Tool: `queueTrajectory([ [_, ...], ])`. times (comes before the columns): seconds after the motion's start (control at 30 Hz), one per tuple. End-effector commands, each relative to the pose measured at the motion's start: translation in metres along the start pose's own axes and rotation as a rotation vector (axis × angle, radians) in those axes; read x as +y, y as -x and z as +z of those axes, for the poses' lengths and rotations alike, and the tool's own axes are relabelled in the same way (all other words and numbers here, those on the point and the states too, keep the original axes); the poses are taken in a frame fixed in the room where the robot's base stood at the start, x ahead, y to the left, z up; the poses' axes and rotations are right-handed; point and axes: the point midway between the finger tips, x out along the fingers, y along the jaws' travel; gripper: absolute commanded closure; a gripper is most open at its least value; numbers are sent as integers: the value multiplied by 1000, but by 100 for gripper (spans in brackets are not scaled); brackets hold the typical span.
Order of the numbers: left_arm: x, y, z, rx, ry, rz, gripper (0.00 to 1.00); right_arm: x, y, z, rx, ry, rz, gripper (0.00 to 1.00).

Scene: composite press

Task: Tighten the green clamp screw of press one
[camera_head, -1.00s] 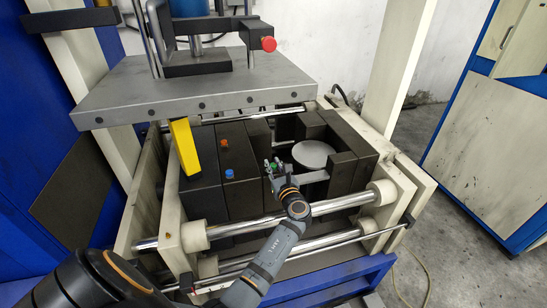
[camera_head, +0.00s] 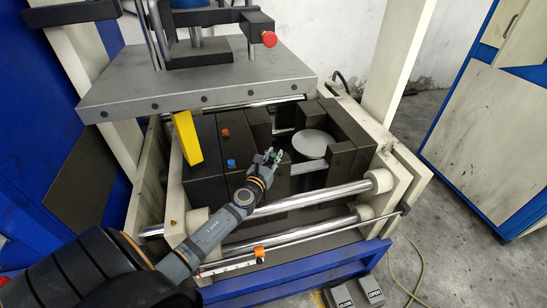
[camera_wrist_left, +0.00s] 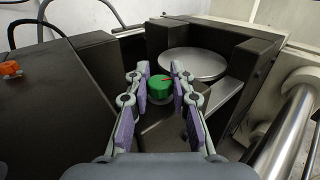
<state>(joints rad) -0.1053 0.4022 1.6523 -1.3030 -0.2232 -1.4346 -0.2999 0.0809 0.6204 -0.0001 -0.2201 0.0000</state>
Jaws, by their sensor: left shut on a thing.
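The round silver plate (camera_wrist_left: 194,63) lies just beyond the screw. My right gripper is not in view.
A blue knob (camera_head: 231,163) and an orange knob (camera_head: 226,132) stand on dark blocks left of the gripper. A yellow block (camera_head: 187,138) is farther left. Chrome rods (camera_head: 300,201) cross in front. A grey slab (camera_head: 200,80) overhangs the back left.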

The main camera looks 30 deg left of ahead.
Motion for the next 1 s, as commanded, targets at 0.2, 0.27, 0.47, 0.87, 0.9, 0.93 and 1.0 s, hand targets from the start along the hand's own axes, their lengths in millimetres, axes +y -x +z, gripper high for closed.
queueTrajectory([
  [0.2, 0, 0, -1, 0, -1, -35, 100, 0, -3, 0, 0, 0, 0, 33],
  [0.27, 0, 0, 0, 0, -1, -38, 100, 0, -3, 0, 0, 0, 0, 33],
  [0.47, 0, 0, 0, 0, -1, -39, 100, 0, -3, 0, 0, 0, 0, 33],
  [0.87, 0, 0, 0, 0, -1, -38, 54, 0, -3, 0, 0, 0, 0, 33],
  [0.9, 0, 0, 0, 0, -1, -38, 54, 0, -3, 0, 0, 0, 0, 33],
  [0.93, 0, 0, 0, 0, -1, -38, 54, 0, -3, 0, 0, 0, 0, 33],
  [1.0, 0, 0, 0, 0, -1, -38, 54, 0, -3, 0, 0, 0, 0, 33],
])
